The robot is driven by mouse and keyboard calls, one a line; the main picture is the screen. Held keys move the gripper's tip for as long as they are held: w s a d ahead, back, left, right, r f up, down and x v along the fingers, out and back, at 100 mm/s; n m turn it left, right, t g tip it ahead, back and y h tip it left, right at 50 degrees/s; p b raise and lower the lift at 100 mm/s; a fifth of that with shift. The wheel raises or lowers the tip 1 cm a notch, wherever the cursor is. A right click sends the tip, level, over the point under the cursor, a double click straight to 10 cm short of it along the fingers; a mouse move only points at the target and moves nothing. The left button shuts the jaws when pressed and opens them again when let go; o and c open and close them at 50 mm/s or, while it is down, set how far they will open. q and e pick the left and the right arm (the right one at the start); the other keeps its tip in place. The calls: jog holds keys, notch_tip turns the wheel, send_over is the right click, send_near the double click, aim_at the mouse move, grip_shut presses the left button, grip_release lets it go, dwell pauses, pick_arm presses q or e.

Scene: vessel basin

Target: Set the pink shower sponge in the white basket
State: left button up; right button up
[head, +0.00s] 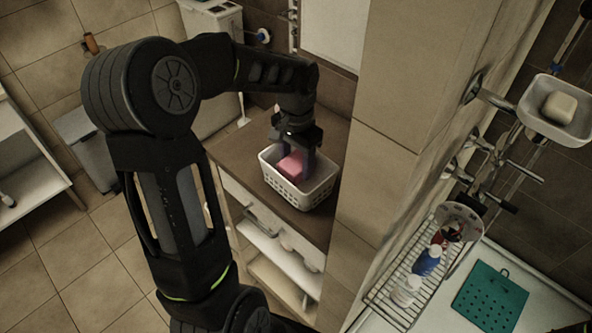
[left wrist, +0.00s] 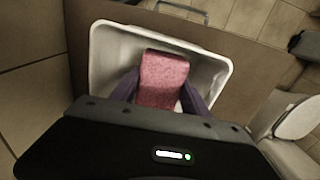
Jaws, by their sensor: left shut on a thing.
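The pink shower sponge (head: 291,166) is a pink block inside the white basket (head: 309,196), which stands on a brown shelf top. My left gripper (head: 295,160) reaches down into the basket and is shut on the sponge. In the left wrist view the sponge (left wrist: 163,80) sits between my two fingers, within the rim of the basket (left wrist: 215,62). Whether the sponge touches the basket floor cannot be told. My right gripper is in neither view.
The brown shelf top (head: 232,150) has bare room left of the basket. A tiled wall corner (head: 385,130) rises close at the right. Farther right are a wire rack (head: 392,292) with bottles, a soap dish (head: 556,108) and a teal mat (head: 490,298).

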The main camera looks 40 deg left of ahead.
aim_at(296, 161)
pick_arm(q)
jog(key=shift+f, duration=1.8)
jog(key=shift+f, duration=0.2)
jog(key=o, duration=1.3)
jog(key=shift+r, duration=0.15)
notch_tip(296, 161, up, 12)
jog(key=shift+r+b, duration=0.1)
jog(key=shift+b, duration=0.2)
